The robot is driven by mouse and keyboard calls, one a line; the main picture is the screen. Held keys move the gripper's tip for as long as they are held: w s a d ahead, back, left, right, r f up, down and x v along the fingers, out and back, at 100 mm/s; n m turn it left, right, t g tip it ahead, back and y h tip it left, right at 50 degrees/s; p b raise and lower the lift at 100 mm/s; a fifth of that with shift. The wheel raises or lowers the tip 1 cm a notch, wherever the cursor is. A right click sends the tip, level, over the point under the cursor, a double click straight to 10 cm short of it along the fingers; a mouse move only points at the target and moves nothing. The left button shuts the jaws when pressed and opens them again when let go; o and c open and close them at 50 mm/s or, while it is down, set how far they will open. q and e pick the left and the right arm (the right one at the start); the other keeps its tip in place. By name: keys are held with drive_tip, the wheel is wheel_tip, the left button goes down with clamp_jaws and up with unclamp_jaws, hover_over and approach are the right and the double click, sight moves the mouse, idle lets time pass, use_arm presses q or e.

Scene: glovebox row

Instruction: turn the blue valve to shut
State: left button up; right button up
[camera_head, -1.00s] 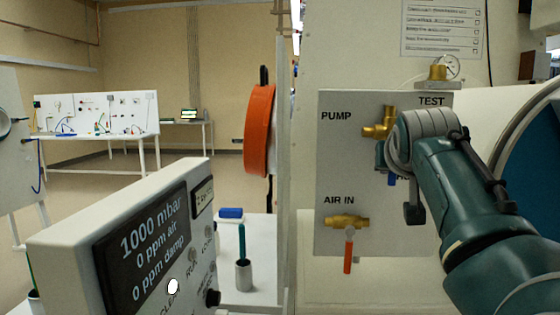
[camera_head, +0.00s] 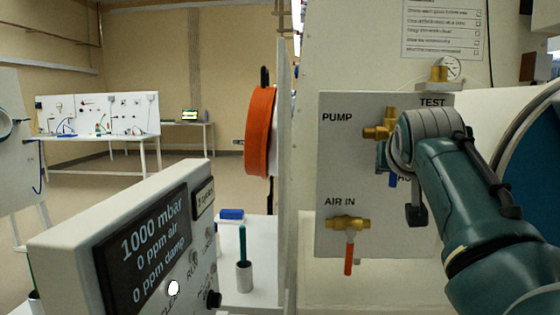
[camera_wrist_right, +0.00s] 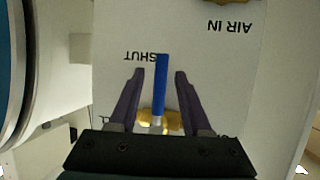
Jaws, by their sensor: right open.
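The blue valve handle (camera_wrist_right: 161,85) stands between the two dark fingers of my right gripper (camera_wrist_right: 160,72) in the right wrist view. The fingers are open, with a gap on each side of it. That view is upside down; the handle runs from a brass valve body (camera_wrist_right: 146,121) to beside a printed label, partly covered, that seems to read SHUT. In the head view a bit of the blue handle (camera_head: 393,180) hangs down below my right wrist, which hides most of the valve and my right gripper. My left gripper is not in view.
A display box (camera_head: 150,240) reads 1000 mbar. An orange round cover (camera_head: 260,130) is left of the panel.

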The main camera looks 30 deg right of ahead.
drive_tip(key=v, duration=0.9)
drive_tip(key=shift+s, duration=0.2)
drive_tip(key=shift+a, duration=0.1)
